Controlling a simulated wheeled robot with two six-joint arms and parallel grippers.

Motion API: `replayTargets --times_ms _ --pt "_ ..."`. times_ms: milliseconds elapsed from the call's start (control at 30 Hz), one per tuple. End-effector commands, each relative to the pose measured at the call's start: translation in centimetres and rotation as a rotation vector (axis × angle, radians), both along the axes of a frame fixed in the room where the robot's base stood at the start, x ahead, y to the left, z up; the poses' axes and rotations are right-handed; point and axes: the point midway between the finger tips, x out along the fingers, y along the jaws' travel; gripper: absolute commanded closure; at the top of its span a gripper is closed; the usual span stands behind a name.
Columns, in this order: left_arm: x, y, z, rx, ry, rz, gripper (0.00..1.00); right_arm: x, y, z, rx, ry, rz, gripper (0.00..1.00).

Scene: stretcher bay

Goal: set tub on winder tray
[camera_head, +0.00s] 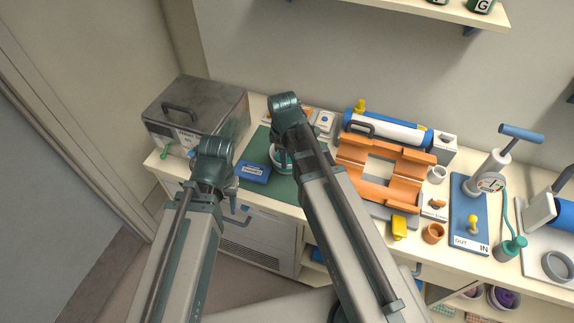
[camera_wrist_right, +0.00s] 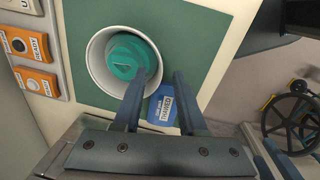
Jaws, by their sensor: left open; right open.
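A white round tub (camera_wrist_right: 97,72) with a teal piece inside stands on a green mat (camera_wrist_right: 190,18). In the head view the tub (camera_head: 273,155) is partly hidden by my right arm. My right gripper (camera_wrist_right: 164,75) is open at the tub: one finger overlaps its rim, the other is outside, and contact is unclear. My left gripper (camera_head: 232,192) is open at the table's front edge, left of the tub. I cannot tell for certain which thing is the winder tray. A pale tray (camera_head: 532,262) with a blue roller and a grey ring is at the right edge.
A blue box (camera_head: 254,173) lies beside the tub. A grey metal case (camera_head: 200,105) stands at the left. An orange cradle (camera_head: 352,152), a blue and white cylinder (camera_head: 392,131) and a blue board (camera_head: 467,215) with a pump crowd the table right of my right arm.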

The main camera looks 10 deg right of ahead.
Motion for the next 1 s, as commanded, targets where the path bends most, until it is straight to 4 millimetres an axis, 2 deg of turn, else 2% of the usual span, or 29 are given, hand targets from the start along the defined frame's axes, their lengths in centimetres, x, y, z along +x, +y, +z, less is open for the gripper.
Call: replayTargets --times_ms 33,100,467,900,1000 --pt "0.0 0.0 -1.5 0.000 0.000 0.000 0.53 0.1 0.0 -1.5 0.000 0.000 0.000 0.59" --pt "0.0 0.0 -2.3 0.000 0.000 0.001 0.53 0.2 -0.1 -2.3 0.000 0.000 0.000 0.59" --pt "0.0 0.0 -3.0 0.000 0.000 0.001 0.53 0.3 0.0 -3.0 0.000 0.000 0.000 0.59" --pt "0.0 0.0 -7.7 0.000 0.000 0.002 0.53 1.2 0.7 -7.7 0.000 0.000 0.000 0.59" --pt "0.0 0.0 -8.1 0.000 0.000 0.002 0.53 1.3 0.7 -8.1 0.000 0.000 0.000 0.59"
